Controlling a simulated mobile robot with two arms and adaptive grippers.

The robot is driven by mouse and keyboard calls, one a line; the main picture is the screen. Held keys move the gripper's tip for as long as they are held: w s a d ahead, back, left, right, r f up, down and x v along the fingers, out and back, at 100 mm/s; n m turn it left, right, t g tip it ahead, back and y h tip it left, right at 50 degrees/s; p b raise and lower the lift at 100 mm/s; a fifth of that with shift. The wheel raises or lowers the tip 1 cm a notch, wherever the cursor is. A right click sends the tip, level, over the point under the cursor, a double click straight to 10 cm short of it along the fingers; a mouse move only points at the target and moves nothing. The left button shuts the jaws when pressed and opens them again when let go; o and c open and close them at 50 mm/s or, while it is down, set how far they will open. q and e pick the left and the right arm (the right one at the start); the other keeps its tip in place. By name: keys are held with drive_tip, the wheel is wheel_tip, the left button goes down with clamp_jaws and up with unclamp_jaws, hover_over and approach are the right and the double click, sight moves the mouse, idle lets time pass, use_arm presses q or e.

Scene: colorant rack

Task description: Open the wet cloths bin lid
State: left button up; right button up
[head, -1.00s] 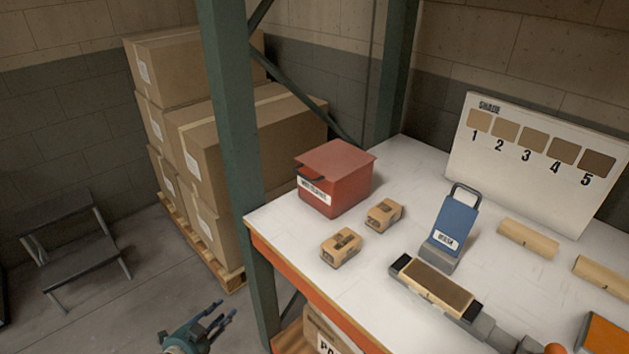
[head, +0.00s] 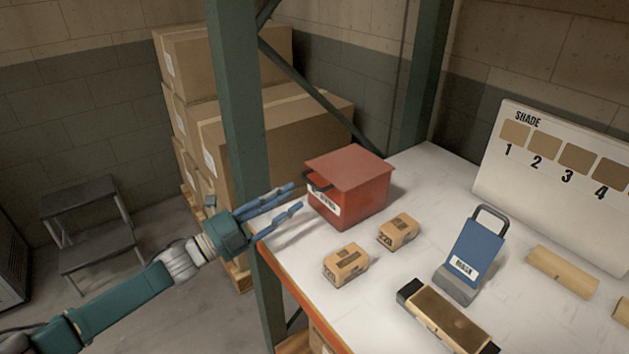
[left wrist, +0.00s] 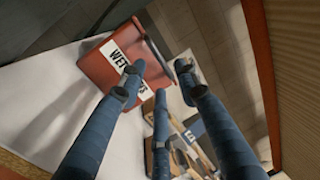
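The wet cloths bin (head: 358,208) is a red box with a white label, standing at the left end of the white shelf. Its red lid (head: 350,166) is down, with a dark handle (head: 318,184) at its front left edge. My left gripper (head: 297,197) is open and empty, its blue fingers spread just left of the bin's labelled face. I cannot tell whether a finger touches the bin. The bin (left wrist: 105,68) also shows beyond the fingers in the left wrist view, its label partly covered by a finger. My right gripper is out of view.
Two small cartons (head: 346,265) (head: 398,232) sit before the bin. A blue upright holder (head: 476,250), a long block (head: 445,318) and a shade board (head: 560,165) stand to the right. A green rack post (head: 243,130) rises close behind my left gripper.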

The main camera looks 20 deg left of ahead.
sight(311, 181)
use_arm(q)
drive_tip(key=p+x, duration=0.1)
drive_tip(key=x, duration=0.6)
drive_tip(key=shift+w+d, duration=0.1)
drive_tip(key=shift+w, duration=0.25)
clamp_jaws()
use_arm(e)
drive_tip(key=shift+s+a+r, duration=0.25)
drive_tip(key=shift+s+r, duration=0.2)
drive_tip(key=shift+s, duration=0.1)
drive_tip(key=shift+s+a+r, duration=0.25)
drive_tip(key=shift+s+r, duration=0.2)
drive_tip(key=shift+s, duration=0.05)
